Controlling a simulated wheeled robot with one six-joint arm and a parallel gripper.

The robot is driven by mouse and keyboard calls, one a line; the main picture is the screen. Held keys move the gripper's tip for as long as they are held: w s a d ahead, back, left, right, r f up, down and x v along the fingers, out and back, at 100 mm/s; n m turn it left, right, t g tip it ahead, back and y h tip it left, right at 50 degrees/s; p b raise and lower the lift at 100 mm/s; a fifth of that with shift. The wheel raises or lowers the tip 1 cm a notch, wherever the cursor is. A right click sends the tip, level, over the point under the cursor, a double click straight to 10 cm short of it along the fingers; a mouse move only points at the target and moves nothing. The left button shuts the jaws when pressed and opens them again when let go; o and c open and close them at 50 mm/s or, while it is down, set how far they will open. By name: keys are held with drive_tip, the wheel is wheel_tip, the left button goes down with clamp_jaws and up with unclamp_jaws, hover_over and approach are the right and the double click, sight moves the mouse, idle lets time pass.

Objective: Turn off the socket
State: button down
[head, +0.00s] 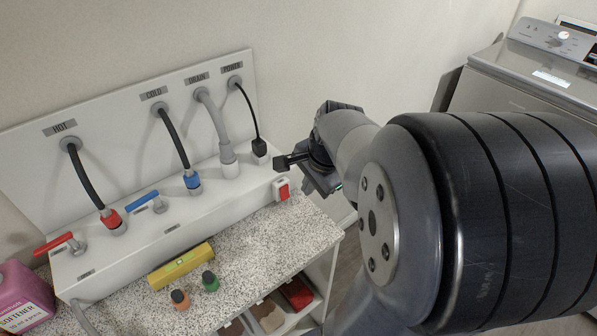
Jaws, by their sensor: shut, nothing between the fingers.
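The socket (278,188) is a small white box with a red rocker switch (284,192), on the right end of the white utility ledge. I cannot tell the switch's position for certain. The black power plug (259,148) stands upright in the ledge just behind it, its cable rising to the POWER outlet (235,81). My gripper (279,163) is shut and empty. Its dark fingertips are just above the socket's upper edge, close to the switch and plug; I cannot tell whether they touch. My arm enters from the right.
Red HOT (112,219) and blue COLD (191,180) hose connectors stand left, with red (54,244) and blue (146,200) valve handles. A yellow level (181,266), two small bottles (210,281) and a pink softener jug (22,299) are on the speckled counter (245,250). A washer (520,75) stands right.

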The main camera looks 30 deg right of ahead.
sight(285, 193)
drive_tip(key=x, duration=0.9)
drive_tip(key=shift+s+a+f+b, duration=0.1)
drive_tip(key=shift+s+b, duration=0.05)
drive_tip(key=shift+b, duration=0.2)
drive_tip(key=w, duration=0.3)
drive_tip(key=shift+a+f+p, duration=0.3)
drive_tip(key=shift+f+p, duration=0.05)
drive_tip(key=shift+w+a+f, duration=0.1)
drive_tip(key=shift+w, duration=0.5)
drive_tip(key=shift+w+f, duration=0.2)
drive_tip(key=shift+f, duration=0.25)
drive_tip(key=shift+r, duration=0.1)
